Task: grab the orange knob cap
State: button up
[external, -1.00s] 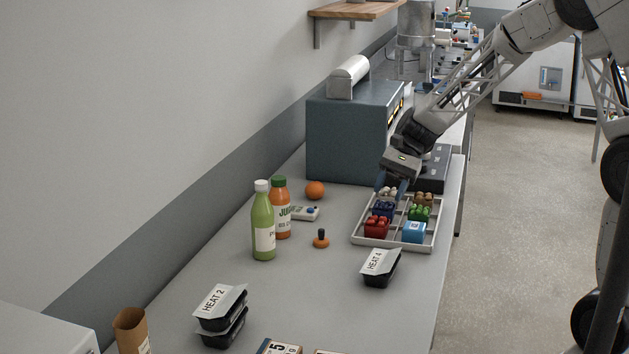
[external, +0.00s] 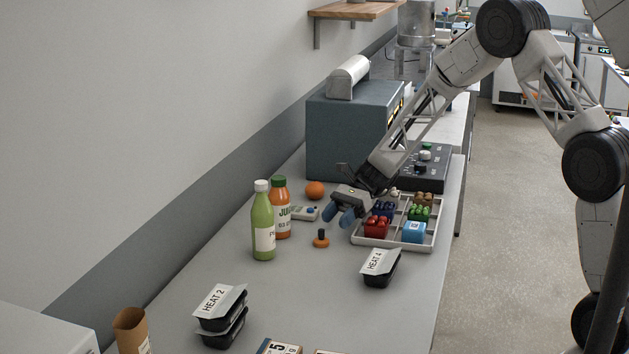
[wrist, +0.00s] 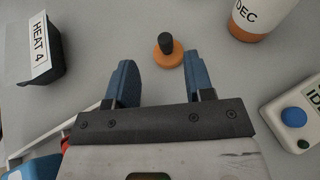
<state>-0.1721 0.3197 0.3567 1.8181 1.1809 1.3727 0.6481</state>
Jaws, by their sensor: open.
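The orange knob cap (external: 321,242) is a flat orange disc with a black stem, standing on the grey table. In the wrist view the knob cap (wrist: 167,54) lies ahead of my fingertips, roughly between the lines of the two fingers and nearer the right one. My gripper (external: 340,216) is above the table, up and to the right of the cap in the external view. Its two blue fingers are apart and empty in the wrist view (wrist: 157,72). Nothing hides the cap.
A tray (external: 394,244) of small coloured items stands right of the cap. A green bottle (external: 263,222), an orange juice bottle (external: 281,210) and a white box with a blue button (external: 304,213) stand left. A HEAT 4 container (external: 381,268) is nearer. Table around the cap is clear.

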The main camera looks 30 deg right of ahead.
aim_at(317, 242)
jog(key=shift+x, duration=1.25)
jog(key=shift+w+x, duration=0.15)
jog(key=shift+x, duration=1.2)
jog(key=shift+w+x, duration=0.15)
jog(key=shift+x, duration=1.15)
jog(key=shift+a, duration=0.15)
jog(key=shift+r, duration=0.1)
jog(key=c, duration=0.8)
